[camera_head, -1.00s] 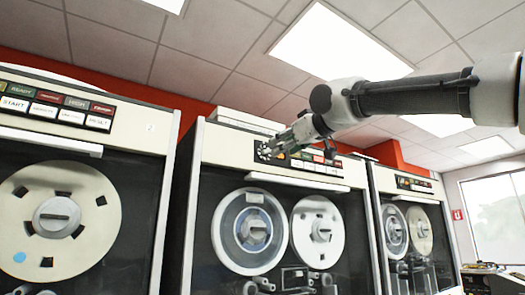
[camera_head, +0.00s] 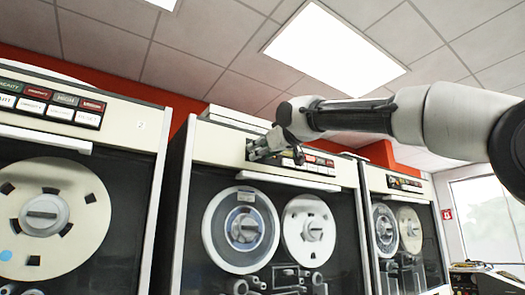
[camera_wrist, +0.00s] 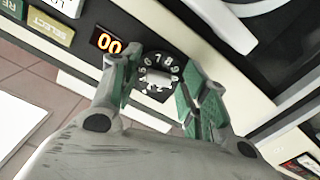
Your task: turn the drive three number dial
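The number dial (camera_wrist: 158,76), a round black dial with white digits and a pale raised middle, sits on the dark control panel strip in the wrist view. My gripper (camera_wrist: 160,88) is open, with one green-padded finger on each side of the dial. I cannot tell whether the fingers touch it. In the head view, my gripper (camera_head: 260,149) is at the left end of the panel on the middle tape drive (camera_head: 180,215), and hides the dial there. The drive to the left bears a small 2.
The left tape drive (camera_head: 150,140) and the right tape drive (camera_head: 368,180) flank the middle one. A pale ledge (camera_head: 288,181) juts out below the middle panel. Lit buttons (camera_head: 318,160) lie right of my gripper. A select button (camera_wrist: 50,27) is near the display.

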